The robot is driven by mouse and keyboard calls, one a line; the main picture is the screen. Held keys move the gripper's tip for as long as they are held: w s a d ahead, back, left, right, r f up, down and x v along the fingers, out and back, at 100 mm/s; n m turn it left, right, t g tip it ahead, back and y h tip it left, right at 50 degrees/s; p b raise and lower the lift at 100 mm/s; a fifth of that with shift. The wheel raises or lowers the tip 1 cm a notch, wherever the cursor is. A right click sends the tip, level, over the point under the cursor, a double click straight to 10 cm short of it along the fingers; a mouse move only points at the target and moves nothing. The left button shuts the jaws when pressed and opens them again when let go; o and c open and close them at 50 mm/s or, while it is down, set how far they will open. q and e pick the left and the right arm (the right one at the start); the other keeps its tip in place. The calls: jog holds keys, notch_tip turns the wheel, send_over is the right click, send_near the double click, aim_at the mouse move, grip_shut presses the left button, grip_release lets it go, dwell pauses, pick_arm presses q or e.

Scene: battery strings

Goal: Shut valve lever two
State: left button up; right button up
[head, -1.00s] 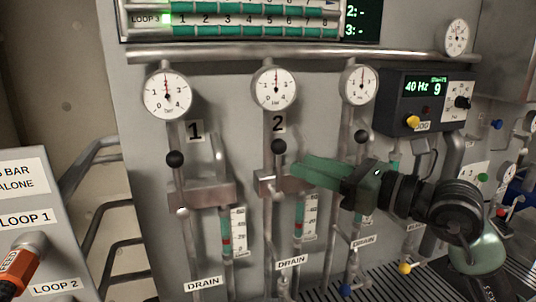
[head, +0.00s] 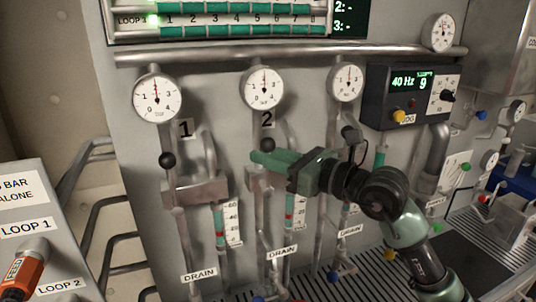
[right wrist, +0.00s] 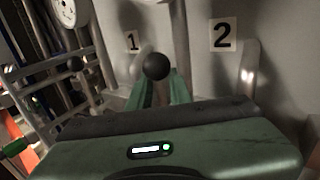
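Valve lever two has a black ball knob (head: 267,144) below the "2" label (head: 267,120). It points up along its pipe. In the right wrist view the knob (right wrist: 156,66) shows just beyond my fingertips. My right gripper (head: 262,158) reaches in from the right, its green fingertips just below the knob in the picture. In the right wrist view the gripper (right wrist: 158,92) has one finger on each side of the knob's line, with a gap between them. Whether a finger touches the lever cannot be told. My left gripper is not in view.
Lever one's black knob (head: 168,160) stands to the left, and another dark knob (head: 349,133) is to the right, near my gripper. Gauges (head: 263,88) hang above under a horizontal pipe. A control box (head: 409,95) is at the right. An orange connector (head: 22,268) is at lower left.

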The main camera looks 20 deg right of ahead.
jog(key=shift+d+r, duration=0.15)
jog(key=shift+r, duration=0.3)
grip_shut()
dwell(0.7)
jog(key=shift+d+f+m+t+b, duration=0.3)
jog(key=shift+d+m+t+b, duration=0.15)
jog(key=shift+b, duration=0.4)
jog(key=d+f+m+t+h+b, duration=0.1)
jog(key=d+f+m+t+h, duration=0.2)
jog(key=m, duration=0.9)
jog(key=d+f+m+t+h+b, duration=0.1)
jog(key=d+f+m+t+h, duration=0.3)
jog(key=m, duration=0.8)
jog(key=shift+w+d+f+t+h, duration=0.15)
jog(key=shift+d+f+t+h, duration=0.1)
jog(key=shift+f+t+h, duration=1.1)
jog(key=shift+r+h, duration=0.25)
jog(key=shift+r, duration=0.15)
